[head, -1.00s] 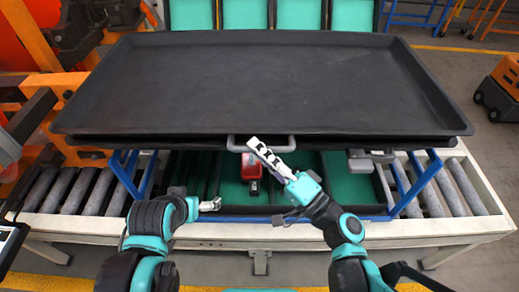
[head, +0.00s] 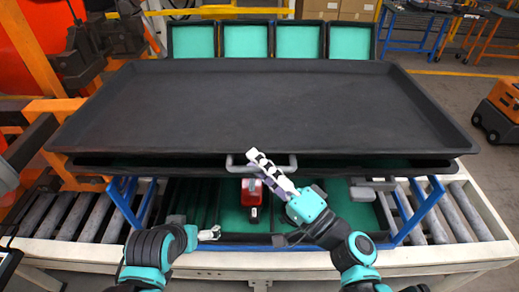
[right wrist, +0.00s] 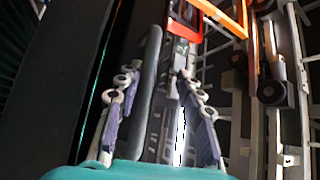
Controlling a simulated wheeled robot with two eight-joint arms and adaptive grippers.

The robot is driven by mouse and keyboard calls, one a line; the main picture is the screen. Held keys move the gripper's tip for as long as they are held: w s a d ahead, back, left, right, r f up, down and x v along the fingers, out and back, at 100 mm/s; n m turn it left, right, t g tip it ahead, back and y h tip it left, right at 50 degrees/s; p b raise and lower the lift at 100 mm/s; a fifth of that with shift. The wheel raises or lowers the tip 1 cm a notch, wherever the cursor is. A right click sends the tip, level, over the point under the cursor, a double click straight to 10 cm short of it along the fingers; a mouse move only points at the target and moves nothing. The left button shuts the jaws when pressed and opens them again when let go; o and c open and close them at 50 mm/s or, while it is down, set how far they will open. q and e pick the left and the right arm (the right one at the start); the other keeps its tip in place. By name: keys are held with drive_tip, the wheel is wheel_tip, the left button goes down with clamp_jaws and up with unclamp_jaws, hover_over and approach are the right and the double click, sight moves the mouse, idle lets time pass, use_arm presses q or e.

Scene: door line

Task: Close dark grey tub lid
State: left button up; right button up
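The dark grey lid (head: 260,105) is a wide shallow panel spanning the head view over the tub. A narrow dark gap with some green shows under its front edge. A light grey bar handle (head: 284,168) is at the middle of that edge. My right gripper (head: 254,160) is at the handle. In the right wrist view its two fingers (right wrist: 155,95) stand apart, and a grey bar (right wrist: 150,80), which looks like the handle, lies between them, nearer the left finger. My left gripper (head: 208,234) is low, left of centre, near the front rail; its opening is too small to judge.
Below the lid, a red object (head: 250,192) lies on a green surface inside a blue frame (head: 428,200). Roller conveyors (head: 60,212) run at both sides. Several green-faced bins (head: 245,40) stand behind. An orange and black machine (head: 500,108) is at the right.

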drive_tip(key=shift+r, duration=2.35)
drive_tip(key=shift+p+v, duration=1.15)
drive_tip(key=shift+v, duration=1.85)
drive_tip(key=shift+s+d+f+p, duration=0.3)
drive_tip(key=shift+s+d+f, duration=0.45)
drive_tip(key=shift+s+d, duration=0.25)
drive_tip(key=shift+w, duration=0.1)
